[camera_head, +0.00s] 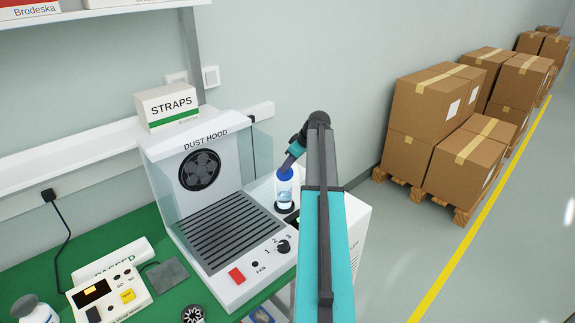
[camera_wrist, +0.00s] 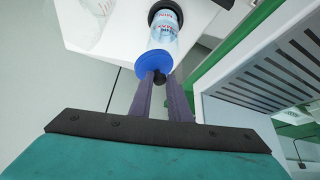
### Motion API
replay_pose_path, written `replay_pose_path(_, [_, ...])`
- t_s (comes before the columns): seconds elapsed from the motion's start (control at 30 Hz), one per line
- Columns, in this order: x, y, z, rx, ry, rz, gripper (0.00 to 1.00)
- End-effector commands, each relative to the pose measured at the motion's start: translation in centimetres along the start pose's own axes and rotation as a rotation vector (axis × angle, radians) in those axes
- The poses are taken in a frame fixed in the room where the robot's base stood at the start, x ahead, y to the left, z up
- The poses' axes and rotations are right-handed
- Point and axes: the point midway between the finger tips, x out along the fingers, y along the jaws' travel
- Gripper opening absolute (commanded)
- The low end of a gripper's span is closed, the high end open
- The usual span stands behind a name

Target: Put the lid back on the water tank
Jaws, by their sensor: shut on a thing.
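The water tank (camera_head: 285,195) is a clear upright cylinder with water in it, standing in a dark ring beside the dust hood. The tank also shows in the wrist view (camera_wrist: 165,38). The blue lid (camera_head: 285,174) is at the tank's top end, in line with it; I cannot tell whether it is fully seated. My gripper (camera_wrist: 162,82) has its purple fingers shut on the dark knob of the blue lid (camera_wrist: 152,65). In the head view my gripper (camera_head: 289,163) comes down on the lid from above, and my arm hides part of the white machine.
The dust hood (camera_head: 222,262) with glass sides stands left of the tank. A straps box (camera_head: 167,106) sits above it. A tester (camera_head: 108,296) and a white bottle (camera_head: 35,310) are on the green bench (camera_head: 150,228). Cartons (camera_head: 425,108) stand on pallets at right.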

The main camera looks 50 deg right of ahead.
Motion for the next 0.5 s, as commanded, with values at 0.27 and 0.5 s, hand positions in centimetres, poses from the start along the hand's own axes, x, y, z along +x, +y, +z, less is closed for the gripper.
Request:
replay_pose_path(0.27, [1.7,0.0,1.0,0.0,0.0,0.0,0.0])
replay_pose_path(0.5, [3.1,0.0,1.9,0.001,0.0,0.0,0.0])
